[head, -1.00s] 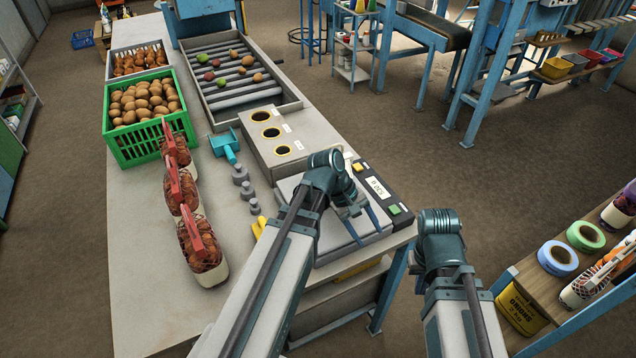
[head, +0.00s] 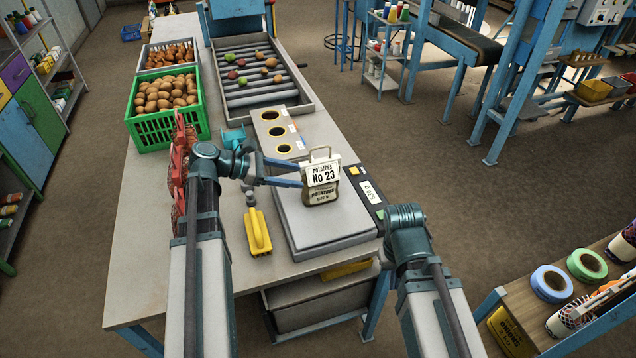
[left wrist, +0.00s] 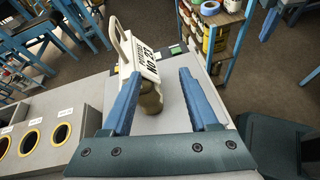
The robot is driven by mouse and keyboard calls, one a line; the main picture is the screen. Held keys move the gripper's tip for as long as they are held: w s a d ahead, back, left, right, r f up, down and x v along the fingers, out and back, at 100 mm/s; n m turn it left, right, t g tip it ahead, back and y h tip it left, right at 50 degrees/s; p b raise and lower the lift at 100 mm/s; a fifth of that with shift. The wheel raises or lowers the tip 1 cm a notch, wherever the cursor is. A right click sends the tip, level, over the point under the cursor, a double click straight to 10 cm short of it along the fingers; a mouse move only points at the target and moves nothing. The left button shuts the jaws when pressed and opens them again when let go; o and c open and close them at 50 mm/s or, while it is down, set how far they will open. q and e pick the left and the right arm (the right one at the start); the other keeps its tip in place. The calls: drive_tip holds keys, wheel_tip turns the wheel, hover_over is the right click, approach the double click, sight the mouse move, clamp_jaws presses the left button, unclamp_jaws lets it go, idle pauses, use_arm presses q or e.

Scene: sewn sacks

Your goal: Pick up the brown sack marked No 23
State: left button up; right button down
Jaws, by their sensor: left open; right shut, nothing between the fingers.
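The brown sack marked No 23 (head: 321,194) stands upright on the grey scale plate (head: 325,235). It has a white band with the number and a pale loop handle on top. My left gripper (head: 301,176) is open, and its fingers reach in from the left as far as the sack. In the left wrist view the sack (left wrist: 152,100) shows between the two fingers, nearer the left one, which covers part of it. I cannot tell whether they touch. Only the arm of my right gripper shows, right of the scale; its fingers are hidden.
A yellow-handled tool (head: 258,232) lies left of the scale. A box with round holes (head: 277,135) stands behind it. A side bench with tape rolls (head: 587,264) is at right.

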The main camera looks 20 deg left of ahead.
sight(320, 160)
use_arm(q)
drive_tip(key=a+r+n+t, duration=0.2)
drive_tip(key=a+r+n, duration=0.1)
drive_tip(key=a, duration=0.2)
drive_tip(key=shift+h, duration=0.4)
drive_tip(key=b+x, duration=0.2)
drive_tip(key=x, duration=0.6)
drive_tip(key=shift+w+f, duration=0.15)
drive_tip(key=shift+w, duration=0.05)
drive_tip(key=shift+w+d, duration=0.25)
drive_tip(key=shift+d, duration=0.05)
drive_tip(key=shift+w+a+b+x, duration=0.15)
drive_tip(key=shift+b+x, duration=0.35)
drive_tip(key=shift+x, duration=0.8)
drive_tip(key=shift+w+a+b+x, duration=0.15)
drive_tip(key=shift+b+x, duration=0.35)
drive_tip(key=shift+x, duration=0.85)
drive_tip(key=shift+f, duration=0.1)
clamp_jaws()
